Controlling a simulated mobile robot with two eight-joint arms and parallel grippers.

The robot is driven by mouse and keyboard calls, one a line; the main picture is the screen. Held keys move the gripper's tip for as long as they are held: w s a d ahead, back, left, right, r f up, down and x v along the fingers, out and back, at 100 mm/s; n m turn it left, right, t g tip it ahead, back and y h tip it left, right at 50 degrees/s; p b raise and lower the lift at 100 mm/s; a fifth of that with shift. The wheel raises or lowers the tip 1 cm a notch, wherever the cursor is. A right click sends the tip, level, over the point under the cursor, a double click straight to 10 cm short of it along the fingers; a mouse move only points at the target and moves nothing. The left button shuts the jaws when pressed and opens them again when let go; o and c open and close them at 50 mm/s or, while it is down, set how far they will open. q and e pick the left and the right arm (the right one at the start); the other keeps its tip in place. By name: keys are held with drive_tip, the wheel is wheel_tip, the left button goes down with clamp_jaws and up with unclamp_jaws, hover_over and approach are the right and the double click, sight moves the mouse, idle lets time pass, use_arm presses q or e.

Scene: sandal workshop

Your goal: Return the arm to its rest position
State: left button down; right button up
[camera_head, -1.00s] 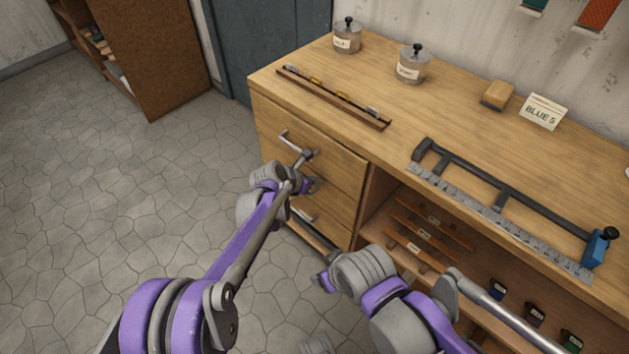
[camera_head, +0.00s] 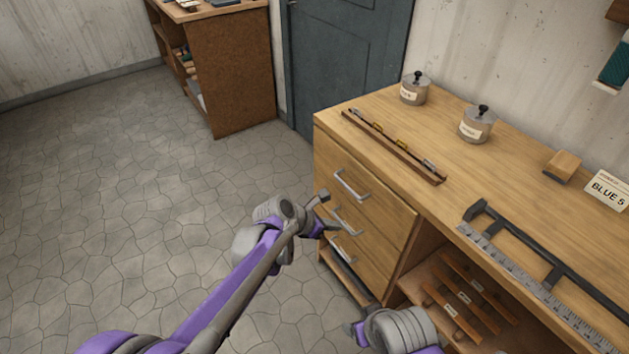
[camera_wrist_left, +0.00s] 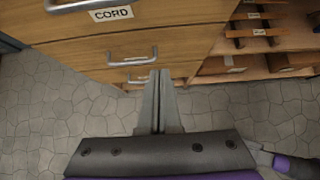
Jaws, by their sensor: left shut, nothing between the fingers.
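My left gripper (camera_head: 327,210) is in front of the wooden drawers, low at the bench's left end. In the left wrist view its two fingers (camera_wrist_left: 158,75) lie together, empty, pointing toward the drawer fronts. The upper drawer handle (camera_head: 351,185) is above it in the head view, and a lower handle (camera_head: 345,222) is close behind it. Whether the fingertips touch a drawer is hard to tell. My right gripper (camera_head: 357,333) is at the bottom edge of the head view, partly hidden, its fingers too unclear to read.
The wooden bench (camera_head: 395,110) carries jars (camera_head: 477,125), a tool strip (camera_head: 393,147), a dark frame tool (camera_head: 540,255) and a ruler (camera_head: 535,285). Its open shelf (camera_head: 420,285) is near my right arm. A brown cabinet (camera_head: 235,80) stands at the back. The floor (camera_head: 130,190) at left is clear.

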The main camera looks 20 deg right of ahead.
use_arm(q)
drive_tip(key=shift+a, duration=0.1)
drive_tip(key=s+a+r+m+y, duration=0.1)
drive_tip(key=s+a+r+m, duration=0.15)
drive_tip(key=a, duration=0.45)
drive_tip(key=s+a+r+m+t+y, duration=0.1)
drive_tip(key=s+a+m+y, duration=0.2)
drive_tip(key=a, duration=0.4)
drive_tip(key=s+a+r+m, duration=0.1)
drive_tip(key=s+a+m, duration=0.25)
drive_tip(key=a, duration=0.25)
drive_tip(key=s+a+f+m+t+y, duration=0.1)
drive_tip(key=s+a+f+m+y, duration=0.1)
drive_tip(key=s+a+m, duration=0.55)
drive_tip(key=s+a+f+m+y, duration=0.25)
drive_tip(key=s+a+m, duration=0.25)
drive_tip(key=s+a, duration=0.45)
wheel_tip(320, 180, up, 16)
drive_tip(key=w+p, duration=0.2)
drive_tip(key=p, duration=1.1)
drive_tip(key=shift+a+t+p, duration=0.15)
drive_tip(key=shift+t+p, duration=0.15)
use_arm(e)
wheel_tip(320, 180, up, 15)
drive_tip(key=w, duration=0.2)
drive_tip(key=shift+t, duration=0.3)
